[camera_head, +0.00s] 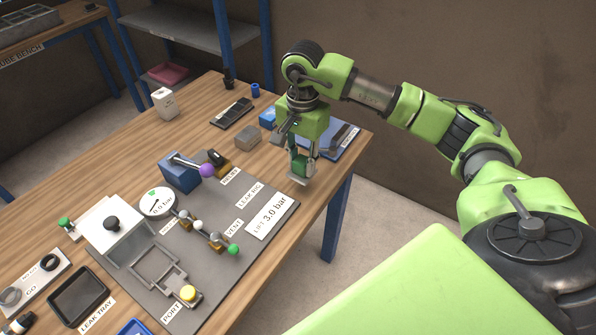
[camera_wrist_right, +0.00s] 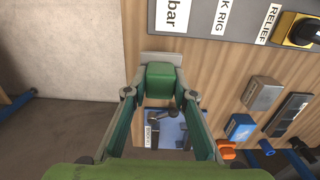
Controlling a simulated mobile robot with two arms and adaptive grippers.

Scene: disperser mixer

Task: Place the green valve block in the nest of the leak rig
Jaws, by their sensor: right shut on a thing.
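The green valve block (camera_head: 301,165) is between the fingers of my right gripper (camera_head: 302,160), near the right edge of the wooden table. In the right wrist view the green block (camera_wrist_right: 160,80) sits between the two fingertips (camera_wrist_right: 160,94), with a pale grey plate-like part (camera_wrist_right: 163,57) beyond it. The leak rig (camera_head: 200,275) is a grey plate left of and nearer than the gripper. My left gripper is not in view.
A blue tray (camera_head: 343,143) is behind the gripper. A grey block (camera_head: 247,137) stands left of it.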

